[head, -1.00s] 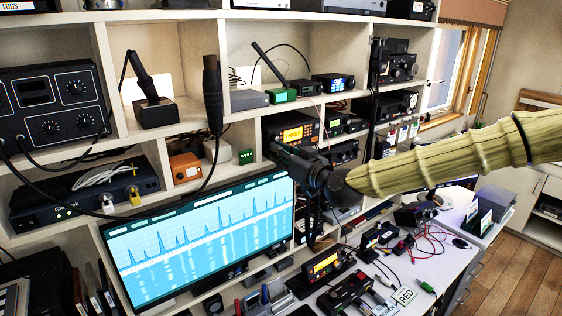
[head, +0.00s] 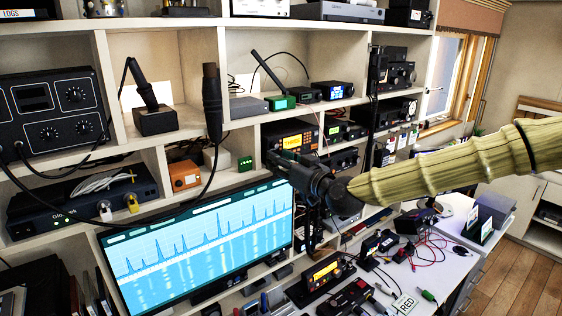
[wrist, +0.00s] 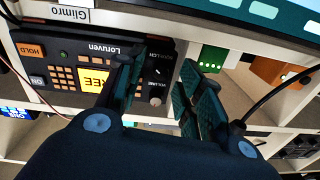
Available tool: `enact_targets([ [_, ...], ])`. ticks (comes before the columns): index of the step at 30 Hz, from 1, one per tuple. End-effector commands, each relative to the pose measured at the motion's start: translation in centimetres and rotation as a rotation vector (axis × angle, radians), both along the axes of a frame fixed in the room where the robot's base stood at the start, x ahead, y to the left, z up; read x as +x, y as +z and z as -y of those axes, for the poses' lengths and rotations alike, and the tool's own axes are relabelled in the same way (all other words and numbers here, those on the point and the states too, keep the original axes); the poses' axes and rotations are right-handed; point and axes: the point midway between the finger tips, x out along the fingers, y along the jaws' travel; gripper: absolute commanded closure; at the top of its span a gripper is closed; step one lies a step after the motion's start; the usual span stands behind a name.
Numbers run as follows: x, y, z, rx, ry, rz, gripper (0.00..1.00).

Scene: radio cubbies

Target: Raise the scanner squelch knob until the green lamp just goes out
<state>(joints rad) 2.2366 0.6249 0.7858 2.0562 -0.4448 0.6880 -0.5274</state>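The scanner is a black radio with an orange display (head: 293,141), on a middle shelf in the head view. In the wrist view its front panel (wrist: 52,98) appears upside down, marked Loruven, with orange-lit buttons and a yellow display. A small green spot (wrist: 63,53) shows near the HOLD button; I cannot tell whether it is the lamp.
A green box (wrist: 212,58) and an orange box (wrist: 268,72) are beside the scanner in the wrist view. A microphone (head: 211,100) with a hanging cable is left of my gripper. A large monitor (head: 195,245) stands below.

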Motion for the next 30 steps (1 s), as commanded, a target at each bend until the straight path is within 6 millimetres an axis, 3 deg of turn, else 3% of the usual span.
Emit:
enact_targets([
  [18,-7.8,0.0,6.3,0.001,-0.002,0.000,0.63],
  [30,-9.0,-0.1,7.2,0.001,-0.001,-0.001,0.63],
])
